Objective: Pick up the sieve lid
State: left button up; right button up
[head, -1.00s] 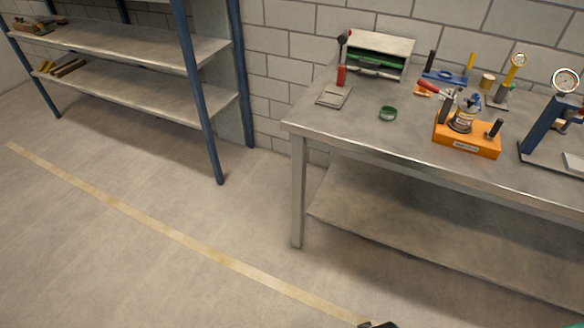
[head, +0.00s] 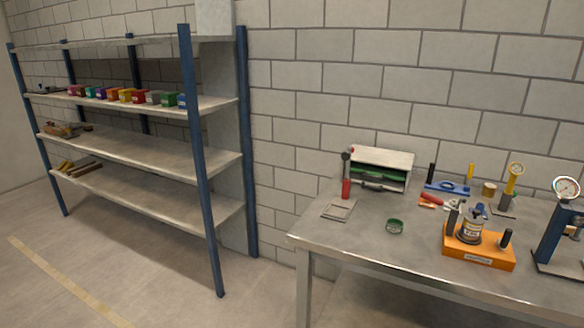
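I cannot pick out a sieve lid for sure. Neither of my grippers is in view.
An orange block (head: 478,252) holding a can and tools stands right of the green item. A gauge stand (head: 562,235) is at the right edge. A cabinet with green drawers (head: 381,170) stands behind. A blue-posted shelf (head: 150,152) with several coloured bins is left.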

aim_at(473, 218)
jog(key=z, duration=1.3)
jog(key=i+l+u, duration=0.15)
jog(key=l, duration=0.25)
jog(key=i, duration=0.1)
